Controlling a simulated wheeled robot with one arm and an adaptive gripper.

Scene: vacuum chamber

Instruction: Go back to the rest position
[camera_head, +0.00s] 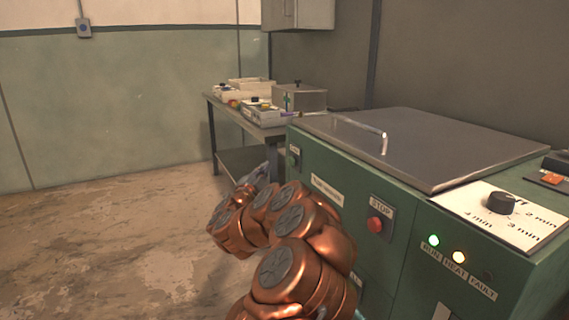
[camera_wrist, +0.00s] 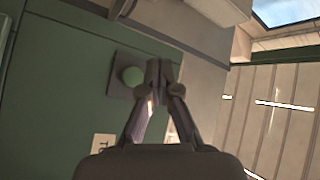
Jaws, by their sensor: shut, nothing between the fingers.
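My gripper (camera_wrist: 160,72) shows in the wrist view with its fingertips together and nothing between them. Behind the fingertips in that view is a green round button on a dark square plate (camera_wrist: 119,88), set on a green panel; I cannot tell the gap between them. In the head view my copper-coloured arm (camera_head: 290,250) is folded in front of the green machine (camera_head: 315,165). The gripper's fingers are not clearly seen there.
The machine has a closed grey lid (camera_head: 430,150) with a handle, a red STOP button (camera_head: 375,224), a dial (camera_head: 501,203) and lit green and amber lamps. A table (camera_head: 245,118) with boxes stands behind. The floor (camera_head: 100,250) at left is clear.

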